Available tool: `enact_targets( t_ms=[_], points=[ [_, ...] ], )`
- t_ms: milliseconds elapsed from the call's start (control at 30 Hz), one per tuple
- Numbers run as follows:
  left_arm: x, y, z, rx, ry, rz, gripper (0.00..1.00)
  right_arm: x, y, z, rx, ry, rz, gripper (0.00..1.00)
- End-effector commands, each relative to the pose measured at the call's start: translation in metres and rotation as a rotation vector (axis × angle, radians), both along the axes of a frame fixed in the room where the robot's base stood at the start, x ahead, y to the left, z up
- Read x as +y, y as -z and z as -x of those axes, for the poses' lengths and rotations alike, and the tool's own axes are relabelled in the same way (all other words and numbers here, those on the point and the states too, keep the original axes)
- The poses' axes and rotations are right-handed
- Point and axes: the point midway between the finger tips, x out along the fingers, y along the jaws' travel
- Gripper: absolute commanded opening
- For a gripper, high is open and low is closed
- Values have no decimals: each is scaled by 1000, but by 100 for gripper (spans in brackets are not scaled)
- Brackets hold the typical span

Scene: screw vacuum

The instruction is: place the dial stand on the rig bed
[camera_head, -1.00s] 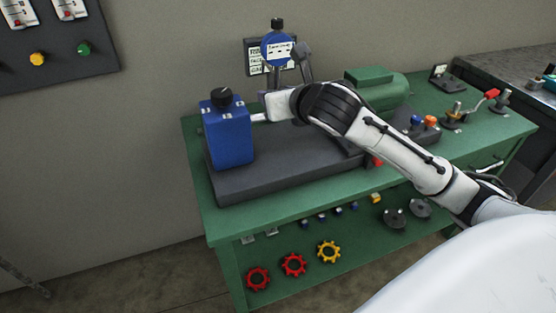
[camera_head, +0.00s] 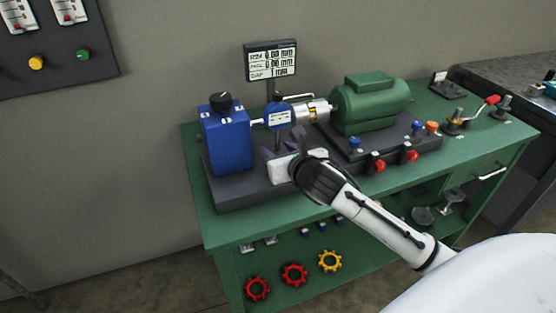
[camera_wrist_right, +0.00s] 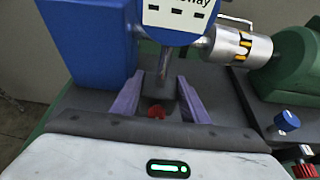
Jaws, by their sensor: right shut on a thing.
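The dial stand (camera_head: 278,117) has a round blue gauge with a white face on a dark post. It stands roughly upright between the blue block and the coupling. My right gripper (camera_head: 272,152) is shut on its lower part. In the right wrist view, the purple fingers (camera_wrist_right: 160,88) flank the grey post (camera_wrist_right: 165,68), with a red knob low between them. The dark rig bed (camera_head: 240,192) lies beneath. I cannot tell whether the stand's base touches the bed. My left gripper is not in view.
A blue block with a black knob (camera_head: 226,138) stands left of the dial. A silver coupling (camera_head: 311,111) and green motor (camera_head: 370,104) are right of it. A display (camera_head: 270,63) is behind. The green bench (camera_head: 465,148) carries small fittings at right.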

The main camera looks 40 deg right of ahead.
Motion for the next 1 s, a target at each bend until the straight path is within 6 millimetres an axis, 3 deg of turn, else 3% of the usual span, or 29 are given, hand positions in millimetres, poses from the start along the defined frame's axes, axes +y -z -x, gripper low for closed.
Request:
enact_targets(
  t_ms=[200,533,567,633,1000],
  points=[
    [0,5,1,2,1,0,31,0,25,-1,-5,0,0,0],
    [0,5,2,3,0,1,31,0,26,-1,-7,0,3,0],
    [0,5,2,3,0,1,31,0,30,0,2,1,0,46],
    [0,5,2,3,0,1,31,0,30,0,2,1,0,57],
    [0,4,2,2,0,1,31,0,27,2,3,0,0,59]
  ],
)
